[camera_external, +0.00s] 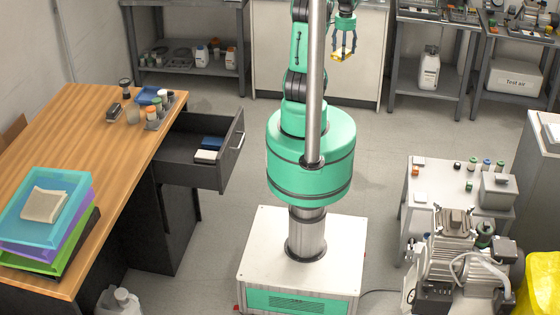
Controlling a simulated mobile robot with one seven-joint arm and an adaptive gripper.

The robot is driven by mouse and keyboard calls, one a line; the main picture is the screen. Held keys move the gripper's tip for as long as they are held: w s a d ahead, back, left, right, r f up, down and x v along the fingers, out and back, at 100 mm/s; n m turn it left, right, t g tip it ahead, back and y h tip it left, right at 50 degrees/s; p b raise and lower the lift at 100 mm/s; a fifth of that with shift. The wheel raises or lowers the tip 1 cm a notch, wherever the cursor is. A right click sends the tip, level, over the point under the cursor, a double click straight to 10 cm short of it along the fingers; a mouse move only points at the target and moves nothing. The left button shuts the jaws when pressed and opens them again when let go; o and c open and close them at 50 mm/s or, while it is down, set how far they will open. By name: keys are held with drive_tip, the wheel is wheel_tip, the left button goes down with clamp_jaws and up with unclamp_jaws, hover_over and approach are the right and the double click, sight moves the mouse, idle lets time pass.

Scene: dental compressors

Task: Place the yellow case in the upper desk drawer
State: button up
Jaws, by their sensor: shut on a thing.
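The yellow case (341,57) is held in my gripper (342,54), in the upper middle of the external view. The fingers are shut on it and cover part of it. It is in the air, well to the right of the desk and apart from it. The upper desk drawer (178,146) is pulled out from the wooden desk (98,150). A dark blue item (212,142) and a white item (206,155) lie inside the drawer, toward its front end. Bare drawer floor shows to their left.
Stacked coloured trays (45,220) and small bottles (155,110) stand on the desk. Shelving (180,85) stands at the back left. A compressor (455,262) and a small grey table (437,180) stand at the right. Floor between the desk and my base is clear.

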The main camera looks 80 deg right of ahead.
drive_tip(key=s+a+m, duration=0.2)
drive_tip(key=s+a, duration=0.2)
drive_tip(key=s, duration=0.5)
drive_tip(key=s+a+m, duration=0.2)
drive_tip(key=s+a, duration=0.3)
drive_tip(key=s, duration=0.4)
drive_tip(key=s+a+m, duration=0.3)
drive_tip(key=s+a, duration=0.1)
drive_tip(key=s, duration=0.5)
drive_tip(key=s+a+m, duration=0.3)
drive_tip(key=s+a, duration=0.5)
drive_tip(key=a, duration=0.3)
drive_tip(key=s+a+m, duration=0.2)
drive_tip(key=s+a, duration=0.6)
drive_tip(key=a, duration=0.2)
wheel_tip(320, 180, down, 46)
drive_tip(key=shift+w+r, duration=0.15)
drive_tip(key=shift+r, duration=0.05)
drive_tip(key=shift+f, duration=0.1)
